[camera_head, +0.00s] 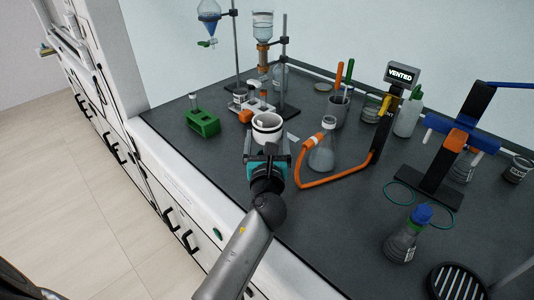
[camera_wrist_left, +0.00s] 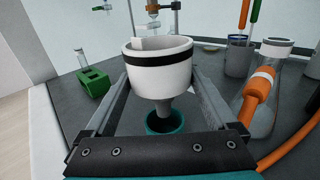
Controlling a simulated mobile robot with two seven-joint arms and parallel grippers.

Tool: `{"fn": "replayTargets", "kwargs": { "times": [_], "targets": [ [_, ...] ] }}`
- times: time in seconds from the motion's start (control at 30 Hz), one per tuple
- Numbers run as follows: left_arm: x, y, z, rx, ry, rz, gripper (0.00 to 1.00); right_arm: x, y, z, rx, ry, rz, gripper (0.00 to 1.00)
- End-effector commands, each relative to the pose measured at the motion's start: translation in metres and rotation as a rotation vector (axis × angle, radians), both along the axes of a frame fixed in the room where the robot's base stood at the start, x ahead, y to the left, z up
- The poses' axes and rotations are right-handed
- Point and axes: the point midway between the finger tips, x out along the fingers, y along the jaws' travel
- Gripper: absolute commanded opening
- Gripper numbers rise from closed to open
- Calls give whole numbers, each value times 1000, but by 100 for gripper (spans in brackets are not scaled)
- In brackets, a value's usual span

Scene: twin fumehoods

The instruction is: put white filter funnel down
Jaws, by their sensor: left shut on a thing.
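The white filter funnel (camera_head: 267,133) has a dark band around its upper part, and it also shows large in the left wrist view (camera_wrist_left: 160,75). My left gripper (camera_head: 267,148) is shut on it, with one finger on each side. The funnel is upright, its mouth facing up and its stem pointing down. A teal ring (camera_wrist_left: 165,122) shows below the stem in the left wrist view; whether they touch is unclear. The funnel is over the black worktop (camera_head: 210,180), near its front edge. I cannot tell the gap beneath it. My right gripper is not in view.
A flask with an orange hose (camera_head: 321,155) stands just right of the funnel. A green block (camera_head: 203,122) is to the left, and a white rack (camera_head: 255,106) and stands are behind. A flask with a blue cap (camera_head: 403,240) is at front right. Worktop left of my gripper is clear.

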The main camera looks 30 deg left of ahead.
Motion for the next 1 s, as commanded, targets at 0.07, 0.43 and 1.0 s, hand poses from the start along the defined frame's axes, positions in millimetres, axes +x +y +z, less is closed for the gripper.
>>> {"fn": "replayTargets", "kwargs": {
  "times": [0.07,0.43,1.0],
  "targets": [
    [0,0,-15,0,2,0,25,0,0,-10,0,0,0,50],
    [0,-1,-34,0,0,-1,25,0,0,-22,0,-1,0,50],
    [0,0,-46,0,0,0,25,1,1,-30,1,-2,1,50]
  ]
}}
